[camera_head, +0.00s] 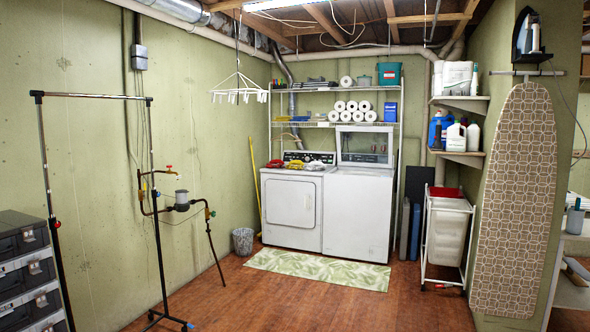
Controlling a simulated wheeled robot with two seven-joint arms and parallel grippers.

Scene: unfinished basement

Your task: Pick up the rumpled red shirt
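A small rumpled red cloth (296,165), which looks like the red shirt, lies on top of the white dryer (291,207), the left of two machines at the back wall. Two more small cloth heaps lie on the dryer beside it, and they are too small to make out clearly. The red cloth is far off across the room. Neither of my grippers is in view.
A washer (357,212) stands right of the dryer, with a leafy mat (318,267) in front. A garment rack (158,230) stands left, an ironing board (516,200) and laundry cart (446,236) right. The middle wooden floor (330,308) is clear.

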